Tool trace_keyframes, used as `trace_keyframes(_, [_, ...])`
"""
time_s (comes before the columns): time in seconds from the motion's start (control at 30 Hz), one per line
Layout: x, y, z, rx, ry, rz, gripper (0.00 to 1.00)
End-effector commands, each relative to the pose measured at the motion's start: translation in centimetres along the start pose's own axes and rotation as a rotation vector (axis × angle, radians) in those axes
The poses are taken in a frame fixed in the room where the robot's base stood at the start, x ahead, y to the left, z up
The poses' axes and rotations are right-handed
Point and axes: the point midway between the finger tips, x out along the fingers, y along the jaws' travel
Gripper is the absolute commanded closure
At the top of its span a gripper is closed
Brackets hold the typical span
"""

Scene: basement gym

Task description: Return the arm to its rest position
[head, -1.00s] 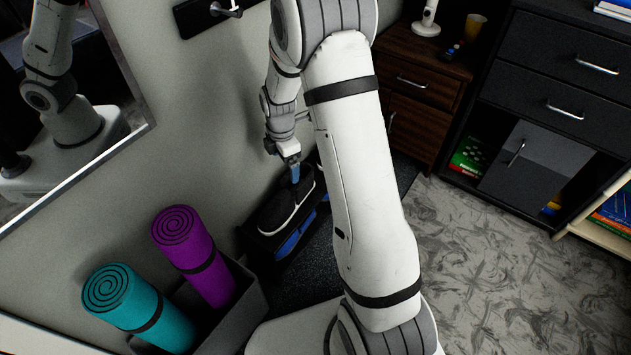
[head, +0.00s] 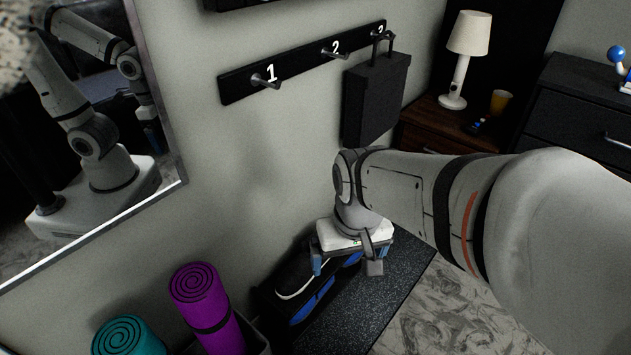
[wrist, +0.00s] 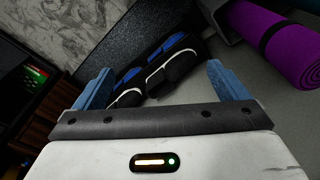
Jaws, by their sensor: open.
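My gripper (head: 346,262) is in front of the wall, above the dark shoe rack. Its blue fingers stand wide apart in the wrist view (wrist: 162,88), with nothing held between them. Black shoes with white soles and blue parts (wrist: 172,70) lie beyond the fingers in the wrist view. They also show in the head view (head: 300,275), partly hidden by the gripper. My arm reaches in from the right, bent at the wrist.
A hook rail (head: 300,62) with a dark bag (head: 375,100) hangs on the wall. A mirror (head: 165,130) is at left. Purple (head: 203,300) and teal (head: 125,338) rolled mats stand below.

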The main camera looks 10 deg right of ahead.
Motion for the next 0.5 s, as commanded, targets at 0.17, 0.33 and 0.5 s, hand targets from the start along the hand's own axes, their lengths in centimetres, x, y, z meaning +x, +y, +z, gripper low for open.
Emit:
trace_keyframes(0.17, [0.0, 0.0, -0.1, -0.002, 0.0, 0.0, 0.06])
trace_keyframes(0.33, [-1.9, 0.0, -0.3, -0.002, 0.006, 0.0, 0.06])
trace_keyframes(0.5, [-7.5, 0.0, -0.9, -0.003, 0.025, 0.001, 0.06])
